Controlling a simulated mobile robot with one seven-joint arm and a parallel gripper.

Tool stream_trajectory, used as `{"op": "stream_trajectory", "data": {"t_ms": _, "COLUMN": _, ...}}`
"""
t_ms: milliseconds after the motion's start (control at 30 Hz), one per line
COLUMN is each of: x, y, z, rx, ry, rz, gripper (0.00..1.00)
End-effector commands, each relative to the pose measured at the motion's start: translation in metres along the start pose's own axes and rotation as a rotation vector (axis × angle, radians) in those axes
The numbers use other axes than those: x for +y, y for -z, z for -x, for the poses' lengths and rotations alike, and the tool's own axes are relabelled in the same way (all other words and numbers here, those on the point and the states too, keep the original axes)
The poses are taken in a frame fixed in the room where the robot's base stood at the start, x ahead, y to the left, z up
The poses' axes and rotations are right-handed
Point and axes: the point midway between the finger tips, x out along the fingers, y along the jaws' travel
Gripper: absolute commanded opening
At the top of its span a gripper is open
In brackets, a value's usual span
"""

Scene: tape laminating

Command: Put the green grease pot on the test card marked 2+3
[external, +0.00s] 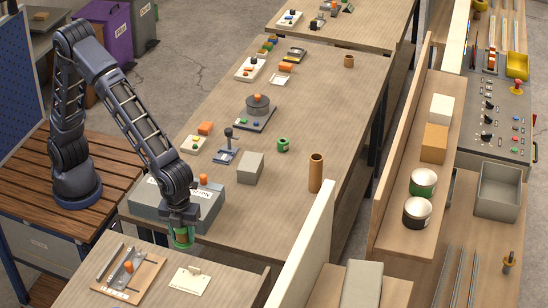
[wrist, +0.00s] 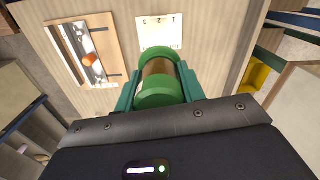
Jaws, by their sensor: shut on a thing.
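The green grease pot (external: 181,238), with green ends and a brown middle, is between the fingers of my gripper (external: 180,222). It also shows in the wrist view (wrist: 158,92), where my gripper (wrist: 158,78) is shut on it. A cream card (external: 190,281) lies flat on the near table, in front of and to the right of the pot. The card (wrist: 160,32) is ahead of the pot in the wrist view. The pot appears held above the table, apart from the card.
A wooden board (external: 128,272) with a metal plate and an orange knob lies left of the card. A grey box (external: 205,208) stands behind my gripper. A second small green pot-like item (external: 282,145) and a brown tube (external: 316,172) stand on the long table.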

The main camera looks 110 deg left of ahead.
Motion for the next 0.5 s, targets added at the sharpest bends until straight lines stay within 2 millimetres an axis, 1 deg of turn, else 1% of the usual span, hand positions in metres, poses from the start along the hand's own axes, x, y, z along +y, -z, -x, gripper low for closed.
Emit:
{"op": "stream_trajectory", "data": {"t_ms": 33, "x": 0.001, "y": 0.0, "z": -0.013, "rx": -0.003, "ry": -0.004, "rz": 0.0, "gripper": 0.14}}
{"op": "stream_trajectory", "data": {"t_ms": 100, "x": 0.001, "y": 0.0, "z": -0.028, "rx": -0.003, "ry": -0.005, "rz": 0.0, "gripper": 0.14}}
{"op": "stream_trajectory", "data": {"t_ms": 400, "x": 0.001, "y": 0.0, "z": -0.093, "rx": -0.002, "ry": -0.003, "rz": 0.0, "gripper": 0.14}}
{"op": "stream_trajectory", "data": {"t_ms": 500, "x": 0.0, "y": -0.001, "z": -0.111, "rx": -0.003, "ry": -0.002, "rz": 0.0, "gripper": 0.14}}
